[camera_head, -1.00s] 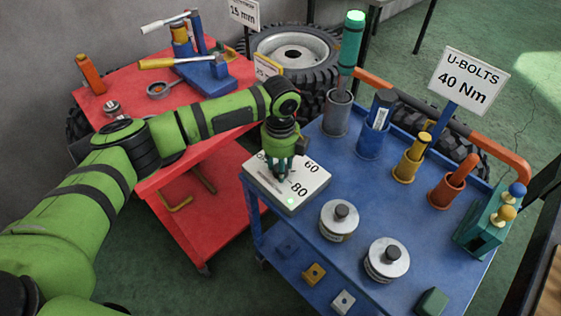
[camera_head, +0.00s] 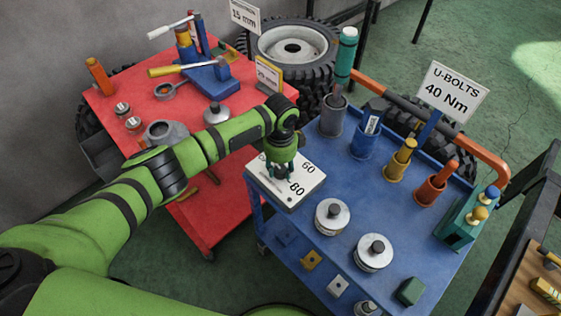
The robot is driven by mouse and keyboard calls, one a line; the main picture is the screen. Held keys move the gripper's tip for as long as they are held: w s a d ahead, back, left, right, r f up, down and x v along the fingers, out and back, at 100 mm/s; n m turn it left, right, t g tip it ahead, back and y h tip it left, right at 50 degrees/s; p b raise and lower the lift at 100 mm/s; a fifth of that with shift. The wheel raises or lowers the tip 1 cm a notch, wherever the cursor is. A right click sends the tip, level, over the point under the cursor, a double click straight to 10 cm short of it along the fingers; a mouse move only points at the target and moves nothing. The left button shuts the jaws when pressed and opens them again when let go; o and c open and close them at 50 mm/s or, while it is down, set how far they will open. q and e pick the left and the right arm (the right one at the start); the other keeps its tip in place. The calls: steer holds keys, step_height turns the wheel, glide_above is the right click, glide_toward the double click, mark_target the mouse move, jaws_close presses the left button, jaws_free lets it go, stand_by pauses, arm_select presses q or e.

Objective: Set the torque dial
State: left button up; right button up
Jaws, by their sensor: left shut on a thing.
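The torque dial is on a white plate (camera_head: 301,186) at the near left corner of the blue cart. The printed numbers 60 and 80 show on the plate; the other markings are covered by my gripper. My left gripper (camera_head: 281,174) points down over the plate, shut on the dial's knob, which is mostly hidden between the fingers. The dial's pointer setting cannot be read. A sign (camera_head: 450,90) on a blue post reads "U-BOLTS 40 Nm". My right gripper is out of view.
The blue cart (camera_head: 330,175) also bears a teal-handled tool (camera_head: 346,55) in a grey holder, coloured holders, and two round metal weights (camera_head: 332,214) (camera_head: 373,252) right of the plate.

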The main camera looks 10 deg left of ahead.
mark_target(281, 169)
arm_select(q)
steer(key=shift+n+p, duration=0.35)
steer(key=shift+n, duration=0.55)
steer(key=shift+f, duration=0.1)
steer(key=o, duration=1.1)
steer(key=shift+o, duration=0.2)
step_height(281, 169, up, 12)
